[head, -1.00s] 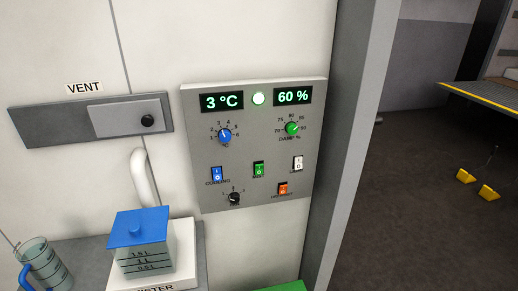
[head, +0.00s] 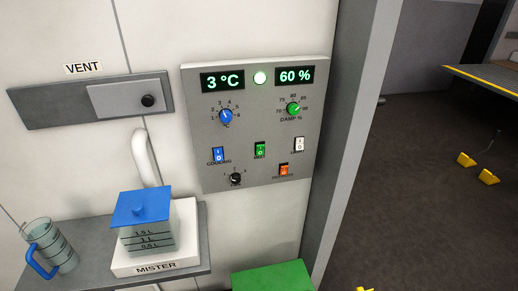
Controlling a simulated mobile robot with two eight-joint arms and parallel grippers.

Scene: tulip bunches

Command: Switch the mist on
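The control panel (head: 218,135) is on the white wall in the head view. The green rocker switch (head: 260,150) sits in its middle row; its label is partly covered and looks like "MIST". I cannot tell which way it is tipped. The temperature display (head: 222,81) reads 3 °C and the damp display (head: 293,76) reads 60 %. Neither gripper is in view.
Blue, white and orange switches (head: 284,170) and several knobs crowd the green switch. A jug (head: 60,252) with a blue handle stands on the grey shelf (head: 195,280). A vent slider (head: 128,101) is at left. A door post (head: 345,160) borders the panel's right; dark floor lies beyond.

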